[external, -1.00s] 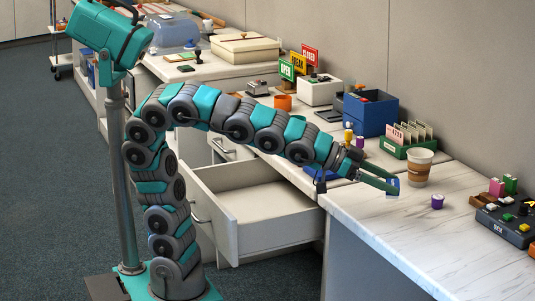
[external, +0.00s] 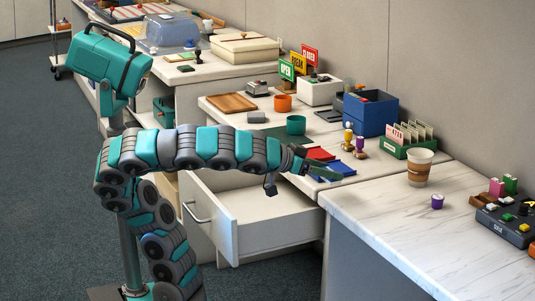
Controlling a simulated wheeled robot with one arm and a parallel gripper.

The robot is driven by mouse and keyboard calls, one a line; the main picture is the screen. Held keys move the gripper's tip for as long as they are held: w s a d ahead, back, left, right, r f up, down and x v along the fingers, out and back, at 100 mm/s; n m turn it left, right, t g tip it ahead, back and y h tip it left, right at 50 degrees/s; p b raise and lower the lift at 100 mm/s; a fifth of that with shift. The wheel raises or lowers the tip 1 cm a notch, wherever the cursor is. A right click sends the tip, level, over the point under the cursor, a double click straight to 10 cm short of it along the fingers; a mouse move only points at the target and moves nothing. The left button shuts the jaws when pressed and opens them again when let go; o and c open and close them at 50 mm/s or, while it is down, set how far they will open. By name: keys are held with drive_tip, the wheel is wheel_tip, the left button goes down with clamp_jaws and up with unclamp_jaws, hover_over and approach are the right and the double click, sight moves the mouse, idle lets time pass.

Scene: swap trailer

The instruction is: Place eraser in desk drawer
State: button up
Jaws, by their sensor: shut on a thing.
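The desk drawer (external: 278,234) is pulled open under the counter, and the visible part of its inside is bare. My gripper (external: 334,175) is above the right rear of the drawer, near the counter's front edge, pointing right. It is shut on the eraser, a small blue and white block seen at its fingertips in the earlier view. Now the eraser is hard to make out against the blue flat item behind the fingers.
Red and blue flat items (external: 318,154) lie on the counter behind my gripper. A teal cup (external: 296,125) and a wooden tray (external: 231,103) are further back. The marble top's front is clear.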

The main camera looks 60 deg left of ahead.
drive_tip(key=p, duration=0.2)
hover_over(384, 200)
drive_tip(key=shift+w+d+f, duration=0.15)
drive_tip(key=shift+w+f, duration=0.2)
drive_tip(key=shift+f, duration=0.45)
drive_tip(key=shift+f+b, duration=0.55)
drive_tip(key=shift+f, duration=0.95)
drive_tip(key=shift+f+b, duration=0.25)
drive_tip(key=shift+b, duration=0.1)
drive_tip(key=o, duration=1.3)
drive_tip(key=shift+r, duration=0.1)
drive_tip(key=shift+o, duration=0.2)
drive_tip(key=shift+r+p, duration=0.15)
drive_tip(key=shift+p, duration=0.5)
drive_tip(key=shift+s, duration=0.4)
drive_tip(key=v, duration=0.7)
drive_tip(key=shift+b, duration=0.4)
